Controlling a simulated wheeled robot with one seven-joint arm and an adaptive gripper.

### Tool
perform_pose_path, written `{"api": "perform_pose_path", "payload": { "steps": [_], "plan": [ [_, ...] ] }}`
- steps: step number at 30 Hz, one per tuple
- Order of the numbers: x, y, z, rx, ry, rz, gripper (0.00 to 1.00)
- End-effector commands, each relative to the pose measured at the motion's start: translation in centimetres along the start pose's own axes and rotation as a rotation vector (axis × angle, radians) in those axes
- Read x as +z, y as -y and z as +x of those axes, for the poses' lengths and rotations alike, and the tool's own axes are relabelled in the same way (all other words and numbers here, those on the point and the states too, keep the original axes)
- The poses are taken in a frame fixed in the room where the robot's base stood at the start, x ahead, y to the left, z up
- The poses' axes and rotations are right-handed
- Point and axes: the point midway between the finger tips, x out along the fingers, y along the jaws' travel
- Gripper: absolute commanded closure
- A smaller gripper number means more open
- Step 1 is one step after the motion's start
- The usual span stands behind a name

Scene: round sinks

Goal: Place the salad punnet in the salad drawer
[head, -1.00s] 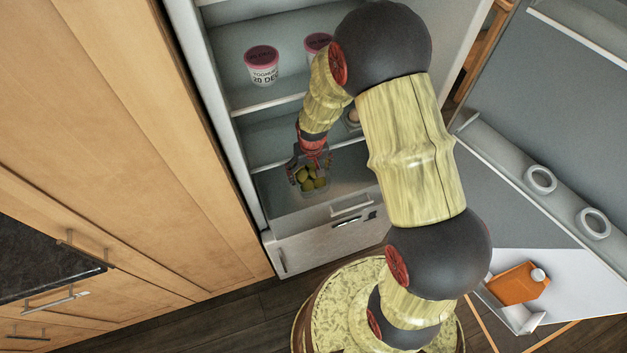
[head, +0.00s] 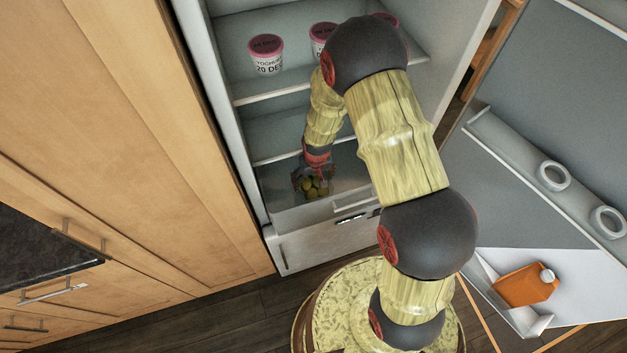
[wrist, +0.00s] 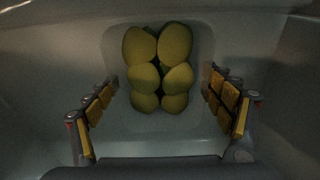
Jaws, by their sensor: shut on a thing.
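The salad punnet (wrist: 160,122) is a clear tub with several rounded yellow-green pieces in it. It also shows small in the head view (head: 316,188), low inside the open fridge. My gripper (wrist: 160,82) has one finger on each side of the punnet and is shut on it. In the head view my gripper (head: 314,176) points down over the salad drawer (head: 290,218), the pale bin at the bottom of the fridge. The punnet is within the drawer's outline in that view. I cannot tell whether it touches the drawer floor.
Yoghurt pots (head: 266,54) stand on the shelf above. A lower shelf edge (head: 278,157) runs close behind my wrist. The open fridge door (head: 560,120) is at the right, with an orange carton (head: 525,286) in its rack. Wooden cabinets (head: 130,150) flank the left.

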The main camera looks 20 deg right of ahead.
Motion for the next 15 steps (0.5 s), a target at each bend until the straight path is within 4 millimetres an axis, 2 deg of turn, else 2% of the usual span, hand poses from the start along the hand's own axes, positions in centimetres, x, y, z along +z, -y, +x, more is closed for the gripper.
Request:
{"api": "perform_pose_path", "payload": {
  "steps": [1, 2, 11, 15],
  "plan": [
    [0.04, 0.00, 0.25, 0.000, 0.000, 0.000, 0.52],
    [0.07, 0.00, 0.29, 0.000, 0.001, 0.000, 0.18],
    [0.05, 0.00, 0.19, 0.000, 0.001, 0.000, 0.01],
    [0.04, 0.00, 0.19, 0.000, 0.000, 0.000, 0.00]
  ]
}}
